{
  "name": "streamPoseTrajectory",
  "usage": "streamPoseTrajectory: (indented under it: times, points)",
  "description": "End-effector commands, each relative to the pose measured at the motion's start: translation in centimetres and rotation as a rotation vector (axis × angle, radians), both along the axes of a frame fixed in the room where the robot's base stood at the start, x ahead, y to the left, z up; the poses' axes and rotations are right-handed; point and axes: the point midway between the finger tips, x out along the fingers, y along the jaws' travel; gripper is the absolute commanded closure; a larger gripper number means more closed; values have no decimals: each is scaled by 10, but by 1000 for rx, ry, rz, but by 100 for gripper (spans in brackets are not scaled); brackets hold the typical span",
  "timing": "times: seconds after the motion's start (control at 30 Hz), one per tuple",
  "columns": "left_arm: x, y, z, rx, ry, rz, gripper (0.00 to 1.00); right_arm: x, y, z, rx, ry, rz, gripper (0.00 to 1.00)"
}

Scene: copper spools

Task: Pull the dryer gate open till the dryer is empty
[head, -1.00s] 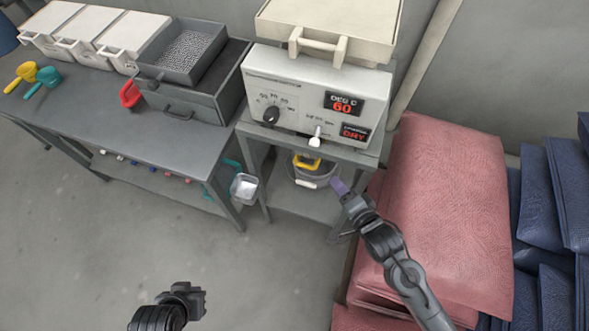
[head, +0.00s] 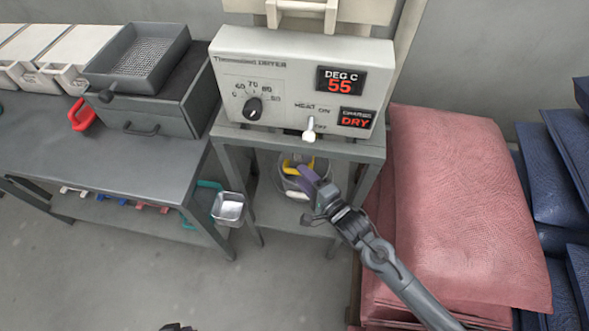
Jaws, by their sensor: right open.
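The dryer (head: 300,70) is a pale box on a grey stand, with a dial, a red "55" readout and a red "DRY" readout. A small white gate handle (head: 309,130) sticks out at its lower front, above the stand edge.
A grey bench (head: 130,170) stands at left with a sieve tray (head: 140,55) and a red scoop (head: 83,117). A small metal pan (head: 229,208) hangs at the bench's right end. Pink sacks (head: 455,200) are stacked close on the right, blue sacks (head: 560,165) beyond. The floor in front is clear.

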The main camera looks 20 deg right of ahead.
Motion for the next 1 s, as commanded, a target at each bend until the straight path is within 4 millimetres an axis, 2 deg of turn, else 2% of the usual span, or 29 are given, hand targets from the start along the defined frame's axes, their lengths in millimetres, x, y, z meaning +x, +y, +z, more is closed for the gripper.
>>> streamPoseTrajectory:
  times: [0.1,0.33,0.77,1.0]
  points:
    - [0,0,-9,0,0,0,100,19,5,-5,-1,-1,0,56]
    - [0,0,-17,0,1,0,100,42,11,-7,-2,-1,0,56]
    - [0,0,-18,0,2,0,100,49,13,-7,-1,1,0,56]
    - [0,0,-18,0,2,0,100,48,13,-8,-2,3,0,91]
